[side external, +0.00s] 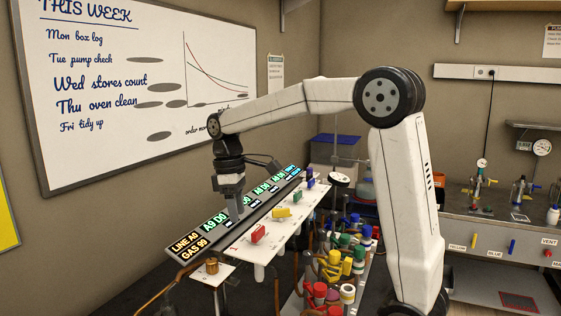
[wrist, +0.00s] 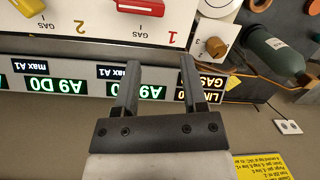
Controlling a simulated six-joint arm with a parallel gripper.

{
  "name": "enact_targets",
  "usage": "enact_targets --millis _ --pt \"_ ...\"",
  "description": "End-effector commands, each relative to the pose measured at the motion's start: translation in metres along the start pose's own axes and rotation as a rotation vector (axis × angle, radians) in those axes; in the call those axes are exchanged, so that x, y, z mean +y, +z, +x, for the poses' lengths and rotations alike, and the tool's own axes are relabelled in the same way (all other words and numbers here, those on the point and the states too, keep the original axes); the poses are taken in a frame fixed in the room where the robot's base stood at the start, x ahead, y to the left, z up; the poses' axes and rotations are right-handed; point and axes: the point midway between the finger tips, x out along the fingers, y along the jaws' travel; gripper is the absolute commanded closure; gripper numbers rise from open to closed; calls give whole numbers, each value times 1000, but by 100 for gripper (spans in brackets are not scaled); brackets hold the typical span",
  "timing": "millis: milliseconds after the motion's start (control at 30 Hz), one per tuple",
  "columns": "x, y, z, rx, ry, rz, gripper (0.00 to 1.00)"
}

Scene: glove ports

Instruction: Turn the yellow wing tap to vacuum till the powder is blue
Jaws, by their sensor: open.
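The yellow wing tap (side external: 282,212) is on the white sloping panel, between a red wing tap (side external: 258,234) and blue ones. In the wrist view the yellow tap (wrist: 28,6) is cut by the top left edge, beside the label 2; the red tap (wrist: 140,6) is by the label 1. My gripper (side external: 240,212) points down over the display strip, behind the taps. In the wrist view my gripper (wrist: 158,62) is open and empty, its fingers apart before the displays. It touches neither tap. I cannot make out the powder or its colour.
The lit display strip (side external: 180,243) runs along the panel's back edge. Bottles with red, yellow, green and blue caps (side external: 335,265) crowd below the panel's front. A brass knob (wrist: 216,46) and a green cylinder (wrist: 272,52) lie to the right in the wrist view.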

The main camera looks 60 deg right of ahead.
Motion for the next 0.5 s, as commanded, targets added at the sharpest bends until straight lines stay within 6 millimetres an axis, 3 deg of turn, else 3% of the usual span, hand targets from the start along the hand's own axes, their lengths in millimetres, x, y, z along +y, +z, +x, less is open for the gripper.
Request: enact_targets --millis 100,300,500 --pt "34 17 -7 37 12 -67 46" --pt "83 49 -18 85 50 -193 46" --pt "113 75 -25 106 84 -284 46"
